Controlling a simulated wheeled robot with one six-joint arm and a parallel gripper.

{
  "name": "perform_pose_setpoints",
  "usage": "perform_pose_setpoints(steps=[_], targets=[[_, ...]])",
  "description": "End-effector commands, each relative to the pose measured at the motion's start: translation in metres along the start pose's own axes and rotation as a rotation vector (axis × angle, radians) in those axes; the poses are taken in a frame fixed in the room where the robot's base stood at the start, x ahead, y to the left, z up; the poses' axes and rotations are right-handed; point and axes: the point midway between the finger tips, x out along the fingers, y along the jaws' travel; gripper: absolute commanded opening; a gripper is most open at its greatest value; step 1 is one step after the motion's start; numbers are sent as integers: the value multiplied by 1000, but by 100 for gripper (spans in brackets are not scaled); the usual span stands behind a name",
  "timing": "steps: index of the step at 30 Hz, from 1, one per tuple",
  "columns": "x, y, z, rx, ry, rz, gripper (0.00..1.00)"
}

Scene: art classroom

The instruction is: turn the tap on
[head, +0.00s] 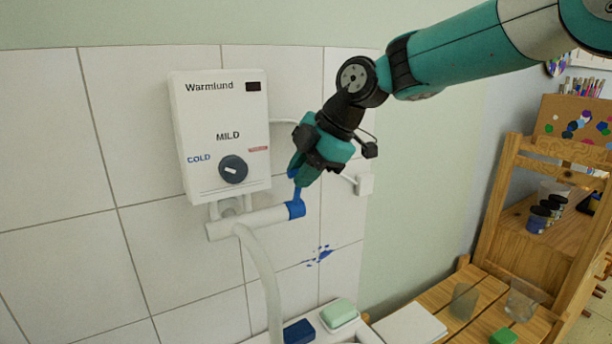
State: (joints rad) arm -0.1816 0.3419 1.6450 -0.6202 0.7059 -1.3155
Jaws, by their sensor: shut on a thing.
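The tap is a white horizontal body (250,222) below a white wall heater marked "Warmlund" (218,125). A white curved spout (262,270) runs down from it. Its blue handle (296,208) is at the right end, with a lever that points up. My gripper (297,177) comes from the upper right and is shut on the blue lever's upper part. The fingers hide part of the lever. No water shows in view; the spout's lower end is out of the picture.
A dark knob (233,169) is on the heater's front. A green soap (338,312) and a dark blue block (299,332) lie below. A wooden slatted stand (470,300) with cups is at the right. The tiled wall is close behind my gripper.

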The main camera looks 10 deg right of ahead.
Motion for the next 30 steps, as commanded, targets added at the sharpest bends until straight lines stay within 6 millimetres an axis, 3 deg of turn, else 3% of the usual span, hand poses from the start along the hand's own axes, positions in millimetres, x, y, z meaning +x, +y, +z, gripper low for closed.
perform_pose_setpoints(steps=[3, 4, 6, 7, 16, 20, 30], targets=[[-1, 2, 0, -2, 0, 7, 0], [-1, 2, 0, -2, 0, 7, 23], [-1, 2, 0, -1, 0, 5, 39], [-1, 1, 0, -1, 0, 5, 41], [-2, 1, 0, 0, 0, 3, 41], [-16, 1, 1, -1, -1, 5, 41], [-100, 2, 1, -1, -3, 8, 41]])
